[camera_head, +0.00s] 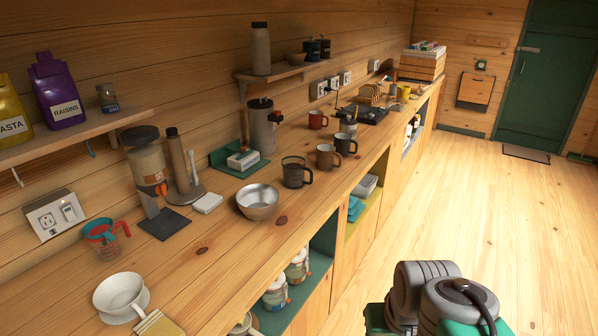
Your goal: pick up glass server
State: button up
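A dark, see-through vessel with a side handle (296,173) stands upright on the wooden counter, just right of the metal bowl; it looks most like the glass server. A second glass-like container (348,124) stands farther back among the mugs, too small to make out well. My folded arm shows as grey and green links at the bottom right, over the floor and apart from the counter. My gripper's fingers do not show.
Near the dark vessel are a metal bowl (258,203), a brown mug (326,157) and a black mug (345,144). The floor (470,190) right of the counter (240,245) is clear.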

aim_at(294, 169)
jog(key=z, duration=0.65)
jog(key=i, duration=2.65)
jog(key=u, duration=4.25)
